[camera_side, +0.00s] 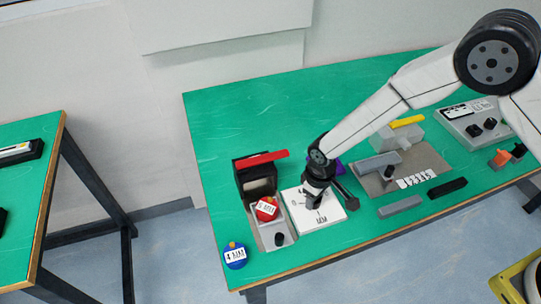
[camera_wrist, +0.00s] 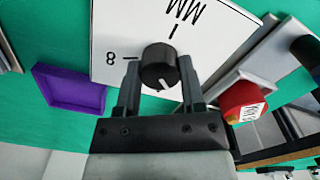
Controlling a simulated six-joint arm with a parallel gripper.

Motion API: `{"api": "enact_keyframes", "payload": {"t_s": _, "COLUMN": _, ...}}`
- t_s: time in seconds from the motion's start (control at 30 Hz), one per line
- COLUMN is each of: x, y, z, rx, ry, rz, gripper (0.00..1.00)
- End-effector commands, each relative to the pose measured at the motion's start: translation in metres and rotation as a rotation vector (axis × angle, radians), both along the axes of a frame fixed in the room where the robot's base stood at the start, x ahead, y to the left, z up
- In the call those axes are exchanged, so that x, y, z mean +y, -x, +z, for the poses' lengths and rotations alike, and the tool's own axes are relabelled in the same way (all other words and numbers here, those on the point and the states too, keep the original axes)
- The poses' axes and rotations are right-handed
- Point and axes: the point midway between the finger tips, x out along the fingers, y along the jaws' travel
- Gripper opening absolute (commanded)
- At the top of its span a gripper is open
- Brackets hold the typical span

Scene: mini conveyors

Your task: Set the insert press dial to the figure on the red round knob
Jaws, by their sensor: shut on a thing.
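The dial is a black knob (camera_wrist: 157,70) on a white plate (camera_wrist: 120,20) marked with MM, an 8 and tick marks. The plate (camera_side: 331,216) also shows in the side view. My gripper (camera_wrist: 158,62) is shut on the black knob, one finger on each side. A white line on the knob points toward the gripper body in the wrist view. My gripper hides part of the plate. The red round knob (camera_side: 267,209) carries a white label and sits left of the plate; it also shows in the wrist view (camera_wrist: 240,98). Its label is too small to read surely.
A black press with a red lever (camera_side: 262,159) stands behind the red knob. A blue round labelled knob (camera_side: 235,256) lies at the table's front left corner. A purple tray (camera_wrist: 72,88) is beside the plate. Grey and black blocks lie to the right. The table's back left is clear.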

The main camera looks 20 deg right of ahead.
Motion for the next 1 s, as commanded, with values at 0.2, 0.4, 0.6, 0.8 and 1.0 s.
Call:
{"api": "enact_keyframes", "payload": {"t_s": 0.2, "x": -0.0001, "y": 0.0002, "z": 0.0002, "rx": 0.001, "ry": 0.000, "rz": -0.204, "gripper": 0.00}}
{"api": "enact_keyframes", "payload": {"t_s": 0.4, "x": 0.0000, "y": 0.0002, "z": 0.0002, "rx": 0.001, "ry": 0.000, "rz": -0.394, "gripper": 0.00}}
{"api": "enact_keyframes", "payload": {"t_s": 0.6, "x": 0.0002, "y": 0.0002, "z": 0.0002, "rx": 0.002, "ry": 0.001, "rz": -0.584, "gripper": 0.00}}
{"api": "enact_keyframes", "payload": {"t_s": 0.8, "x": 0.0004, "y": 0.0002, "z": 0.0003, "rx": 0.001, "ry": 0.002, "rz": -0.774, "gripper": 0.00}}
{"api": "enact_keyframes", "payload": {"t_s": 1.0, "x": 0.0006, "y": 0.0002, "z": 0.0003, "rx": 0.001, "ry": 0.001, "rz": -0.955, "gripper": 0.00}}
